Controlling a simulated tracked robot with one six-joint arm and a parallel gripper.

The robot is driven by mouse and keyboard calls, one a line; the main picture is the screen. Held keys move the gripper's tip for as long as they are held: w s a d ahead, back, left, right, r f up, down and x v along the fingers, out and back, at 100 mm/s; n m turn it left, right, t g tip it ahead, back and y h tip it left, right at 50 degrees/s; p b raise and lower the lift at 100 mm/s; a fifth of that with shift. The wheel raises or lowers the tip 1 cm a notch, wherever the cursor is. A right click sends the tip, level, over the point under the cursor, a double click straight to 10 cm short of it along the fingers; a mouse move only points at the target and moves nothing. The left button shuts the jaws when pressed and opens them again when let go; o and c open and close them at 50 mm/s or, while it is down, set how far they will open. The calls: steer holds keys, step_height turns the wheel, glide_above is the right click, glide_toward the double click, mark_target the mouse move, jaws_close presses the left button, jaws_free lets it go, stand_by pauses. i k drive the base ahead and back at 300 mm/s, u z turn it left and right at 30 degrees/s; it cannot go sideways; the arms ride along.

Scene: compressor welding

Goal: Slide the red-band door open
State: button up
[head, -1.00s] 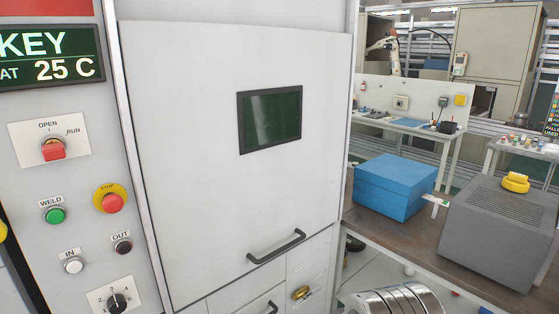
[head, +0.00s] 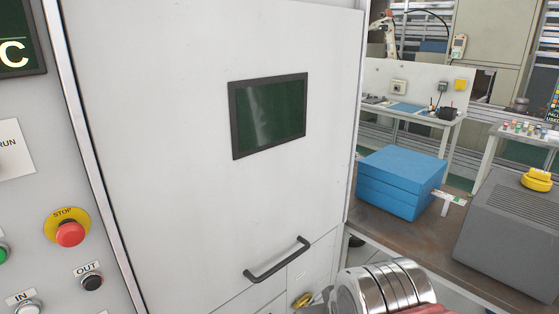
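A large white door panel (head: 180,180) fills the middle of the head view. It has a small dark window (head: 268,115) and a black bar handle (head: 277,260) near its lower edge. The panel looks shut, and its top is cut off by the frame. No red band shows on it in the current view. My gripper is not clearly in view. A shiny ribbed metal cylinder (head: 385,288) with a reddish part beside it rises at the bottom edge, apart from the handle in the picture; it may be part of my arm.
Left of the door is a control panel with a red STOP button (head: 70,234) and an OUT button (head: 92,283). A brass-coloured fitting (head: 302,299) sits below the handle. On the right, a bench holds a blue box (head: 400,183) and a grey housing (head: 510,235).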

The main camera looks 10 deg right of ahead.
mark_target(221, 132)
steer(key=k, duration=0.5)
steer(key=u, duration=1.65)
steer(key=i, duration=0.3)
steer(key=z, duration=0.2)
